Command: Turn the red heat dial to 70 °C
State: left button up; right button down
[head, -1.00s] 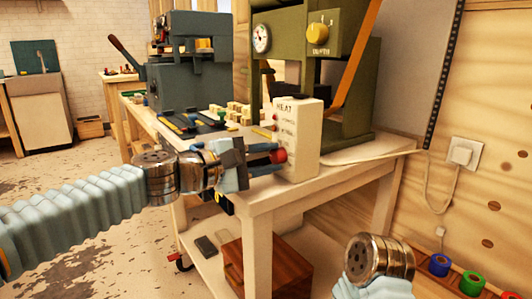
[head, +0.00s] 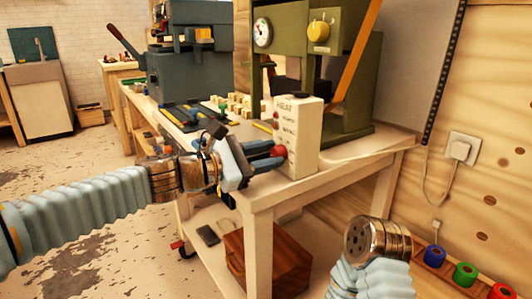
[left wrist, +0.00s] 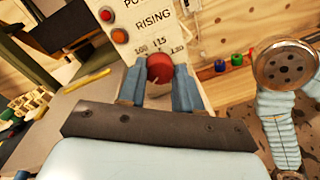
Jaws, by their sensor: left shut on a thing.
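The white heat box (head: 300,138) stands on the front corner of the workbench. Its red heat dial (head: 279,151) is on the face toward my left gripper (head: 270,157). That gripper is shut on the dial, with one blue finger on each side. In the left wrist view the red dial (left wrist: 160,68) sits between the fingertips, under printed numbers, with 115 just above it. A small pale mark on the dial's lower left is too small to read surely as a pointer. 70 is not visible.
A green press (head: 345,80) with a yellow knob (head: 319,31) stands behind the box. A grey machine (head: 190,75) and several small blocks are farther left on the bench (head: 225,180). A rack of coloured foil rolls (head: 465,275) is at lower right.

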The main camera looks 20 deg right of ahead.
pick_arm(q)
jog(key=shift+f, duration=0.1)
dwell(0.4)
jog(key=o, duration=1)
jog(key=shift+o, duration=0.2)
jog(key=b+v, duration=0.1)
jog(key=v, duration=1.2)
jog(key=shift+a, duration=0.45)
jog(key=w+a+f+m+g+y+p, duration=0.1)
jog(key=a+f+y, duration=0.15)
jog(key=f, duration=0.95)
jog(key=w+a+f+m+y, duration=0.15)
jog(key=f+y, duration=0.25)
jog(key=f, duration=0.9)
jog(key=a+f+g+y+p, duration=0.1)
jog(key=a+f+y, duration=0.2)
jog(key=f, duration=0.9)
jog(key=s+a+f+m+y, duration=0.1)
jog(key=s+a+f+m, duration=0.1)
jog(key=s+f, duration=0.4)
jog(key=s+a+f+m+g+y+p, duration=0.1)
jog(key=s+f+m, duration=0.4)
jog(key=s+f, duration=0.2)
jog(key=s+a+f+m+g+y+p, duration=0.1)
jog(key=s+a+f+m, duration=0.1)
jog(key=s+f, duration=0.4)
notch_tip(320, 180, down, 3)
jog(key=shift+s+a+r+m, duration=0.2)
jog(key=shift+a+m, duration=0.15)
jog(key=shift+m, duration=0.4)
